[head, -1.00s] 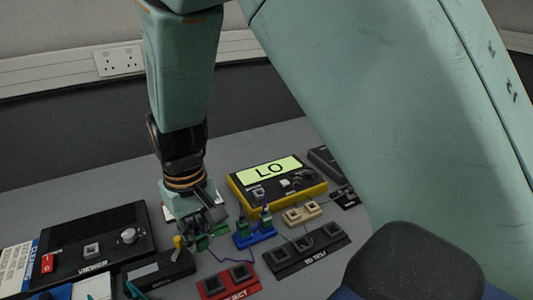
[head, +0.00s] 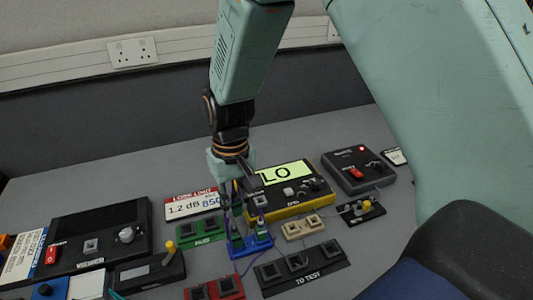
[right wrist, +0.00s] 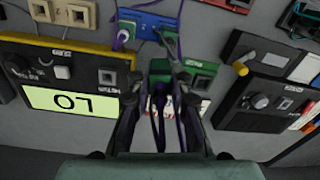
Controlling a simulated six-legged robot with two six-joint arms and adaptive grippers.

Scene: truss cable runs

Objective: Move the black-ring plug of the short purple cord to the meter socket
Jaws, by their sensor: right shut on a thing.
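The yellow-edged meter (head: 290,190) reads LO in the head view and also shows at left in the right wrist view (right wrist: 66,80). Its single square socket (head: 260,200) is at its near left corner, at right of that panel in the wrist view (right wrist: 107,77). My right gripper (head: 231,205) points down just left of the meter, raised above the benchtop. In the wrist view my right gripper (right wrist: 158,110) is shut on a plug with purple cord (right wrist: 157,97) between its fingers. The ring colour is hidden. My left gripper is out of view.
A blue block (head: 258,246) with green-bodied plugs stands just in front of the gripper. A green block (head: 197,239) is to its left, a beige block (head: 303,229) to the right, and a black TO TEST block (head: 300,272) in front. The bench behind is clear.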

